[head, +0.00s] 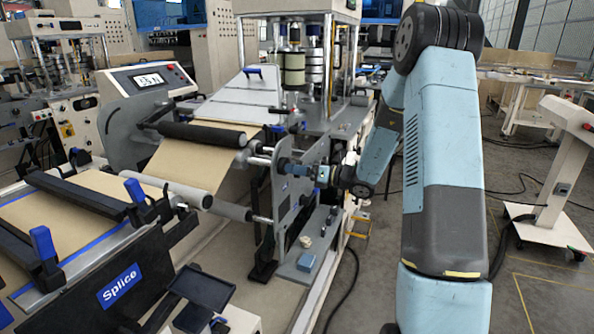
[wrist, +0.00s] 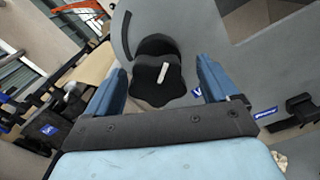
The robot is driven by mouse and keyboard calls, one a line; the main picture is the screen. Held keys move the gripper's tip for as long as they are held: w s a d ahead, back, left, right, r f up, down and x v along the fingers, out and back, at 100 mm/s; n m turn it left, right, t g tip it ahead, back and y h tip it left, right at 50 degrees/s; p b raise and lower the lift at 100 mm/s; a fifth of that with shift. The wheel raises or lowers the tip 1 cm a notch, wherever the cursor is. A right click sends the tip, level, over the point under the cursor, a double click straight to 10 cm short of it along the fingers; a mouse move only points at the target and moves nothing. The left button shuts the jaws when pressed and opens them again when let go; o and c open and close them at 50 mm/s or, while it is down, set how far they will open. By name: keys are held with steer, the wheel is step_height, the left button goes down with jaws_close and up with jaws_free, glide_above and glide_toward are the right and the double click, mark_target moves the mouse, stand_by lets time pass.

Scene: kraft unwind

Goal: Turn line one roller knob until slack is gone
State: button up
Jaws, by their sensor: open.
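The black lobed roller knob (wrist: 157,82) with a white pointer mark sits on a grey side plate in the wrist view. My gripper (wrist: 160,62) is open, with one blue finger on each side of the knob and a visible gap on both sides. In the head view my gripper (head: 302,170) reaches in from the right to the grey side plate (head: 292,205); the knob is mostly hidden there. The brown kraft web (head: 190,162) runs between the black upper roller (head: 205,133) and the grey lower roller (head: 165,188).
A tension display (head: 148,79) stands at the upper left; its reading is too small to be sure of. The splice table (head: 120,285) fills the lower left. A white stand (head: 560,160) is at the right.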

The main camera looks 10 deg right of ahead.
steer(key=v, duration=0.6)
steer(key=shift+s+d, duration=0.2)
steer(key=shift+s, duration=0.05)
steer(key=shift+r, duration=0.1)
